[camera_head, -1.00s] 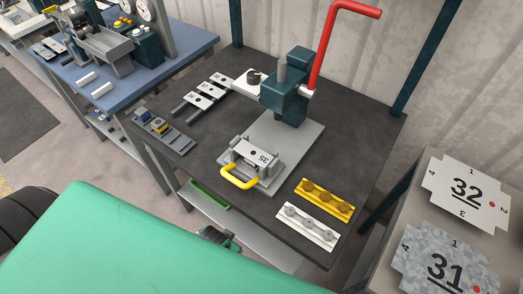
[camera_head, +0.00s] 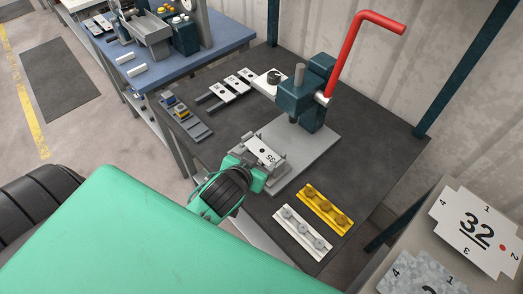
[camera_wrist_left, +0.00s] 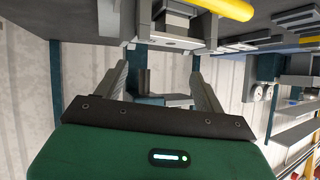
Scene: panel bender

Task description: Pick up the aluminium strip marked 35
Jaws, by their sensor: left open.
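The aluminium strip marked 35 (camera_head: 264,150) is a pale plate with a dark hole. In the head view it lies on the grey fixture at the front of the press base (camera_head: 306,148). My left gripper (camera_head: 245,170) is just in front of the fixture, on the near side of the strip, and hides the yellow handle there. In the left wrist view its two fingers (camera_wrist_left: 160,85) are spread apart with nothing held between them. The yellow handle (camera_wrist_left: 226,8) shows at the top of that view. Whether the fingers touch the fixture cannot be told. My right gripper is not in view.
The teal press (camera_head: 308,95) with a red lever (camera_head: 345,50) stands behind the strip. Other marked strips (camera_head: 228,90) lie at the back left. A yellow rack (camera_head: 325,210) and a white rack (camera_head: 302,232) lie at the front right. Dark bench top (camera_head: 375,140) is clear at right.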

